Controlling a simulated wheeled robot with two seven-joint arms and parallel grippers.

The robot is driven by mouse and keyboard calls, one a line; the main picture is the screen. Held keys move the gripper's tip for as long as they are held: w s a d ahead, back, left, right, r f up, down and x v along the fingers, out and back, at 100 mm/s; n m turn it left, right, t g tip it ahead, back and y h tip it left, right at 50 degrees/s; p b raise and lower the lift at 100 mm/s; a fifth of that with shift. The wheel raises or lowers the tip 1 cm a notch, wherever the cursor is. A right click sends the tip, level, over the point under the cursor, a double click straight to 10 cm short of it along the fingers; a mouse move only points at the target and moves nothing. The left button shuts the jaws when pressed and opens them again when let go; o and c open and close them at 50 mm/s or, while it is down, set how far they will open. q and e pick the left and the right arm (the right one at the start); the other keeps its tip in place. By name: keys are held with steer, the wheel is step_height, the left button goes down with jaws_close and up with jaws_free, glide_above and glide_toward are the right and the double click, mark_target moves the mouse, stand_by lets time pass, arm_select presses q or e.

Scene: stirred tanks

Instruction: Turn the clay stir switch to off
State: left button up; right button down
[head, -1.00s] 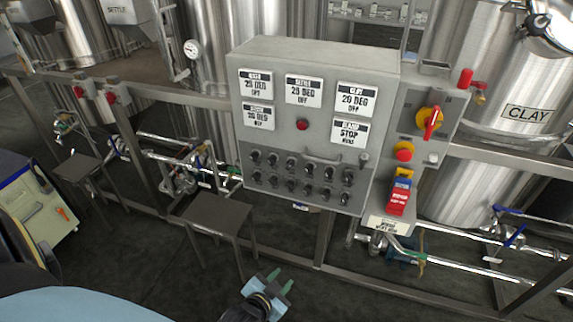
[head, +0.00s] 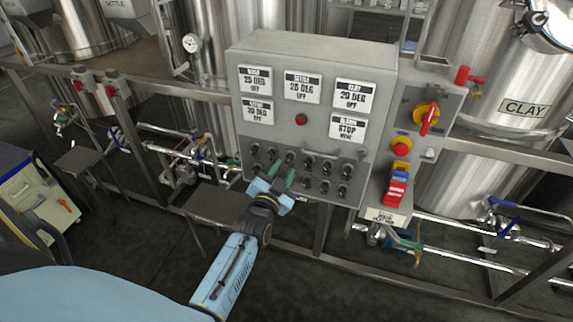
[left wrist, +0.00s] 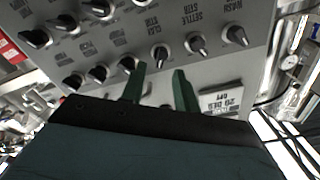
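The grey control panel (head: 315,135) carries two rows of black knobs. In the left wrist view, which shows the panel upside down, a "CLAY STIR" label sits beside a black knob (left wrist: 160,55), the clay stir switch. Settle (left wrist: 197,44) and wash (left wrist: 235,36) knobs stand to its right. The clay knob's exact setting is not clear. My left gripper (head: 282,174) is in front of the panel's lower left knobs. In the wrist view its two green fingers (left wrist: 157,82) are apart, with nothing held between them, the clay knob just beyond their tips. My right gripper is not in view.
Display cards (head: 353,94) and a red button (head: 300,120) sit above the knobs. A side box (head: 420,130) with a red-yellow rotary switch and emergency button adjoins on the right. A small table (head: 205,200) stands at left below; pipes and rails run under the panel.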

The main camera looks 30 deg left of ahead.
mark_target(288, 161)
arm_select(q)
steer(key=shift+x, duration=1.75)
jaws_close()
